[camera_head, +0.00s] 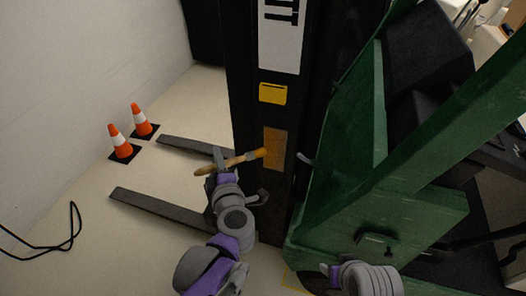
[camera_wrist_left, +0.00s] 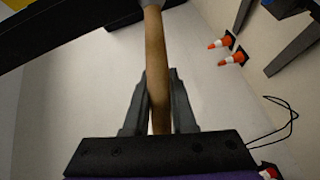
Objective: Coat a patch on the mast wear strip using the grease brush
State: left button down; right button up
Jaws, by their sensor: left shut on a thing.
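The mast wear strip (camera_head: 275,148) is a tan-brown rectangle on the dark upright mast, below a yellow label. My left gripper (camera_head: 219,158) is shut on the wooden handle of the grease brush (camera_head: 240,159), left of the mast. The brush lies nearly level, its yellowish head pointing right and overlapping the strip's left edge in the picture; I cannot tell if it touches. In the left wrist view the handle (camera_wrist_left: 155,65) runs up between the fingers (camera_wrist_left: 156,95); the bristles are out of view. My right gripper (camera_head: 333,274) is at the bottom, its fingers not clear.
The mast (camera_head: 244,80) belongs to a green forklift (camera_head: 390,200) filling the right side. Its dark forks (camera_head: 165,212) reach left over the floor. Two orange-and-white cones (camera_head: 121,145) stand beyond them. A black cable (camera_head: 72,235) lies at the far left. Open floor shows around the forks.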

pick_arm(q)
jog(key=shift+f, duration=0.1)
dwell(0.4)
notch_tip(320, 180, down, 19)
jog(key=d+b, duration=0.3)
jog(key=b, duration=0.9)
jog(key=w+d, duration=0.1)
jog(key=w, duration=0.5)
jog(key=shift+d+n+y, duration=0.3)
jog(key=shift+d+y, duration=0.05)
jog(key=shift+y, duration=0.05)
jog(key=shift+w+d, duration=0.2)
jog(key=shift+w, duration=0.45)
jog(key=shift+r, duration=0.25)
jog(key=shift+r+p, duration=1)
jog(key=shift+r, duration=0.55)
jog(key=shift+r+p, duration=1.1)
jog(key=shift+r, duration=0.4)
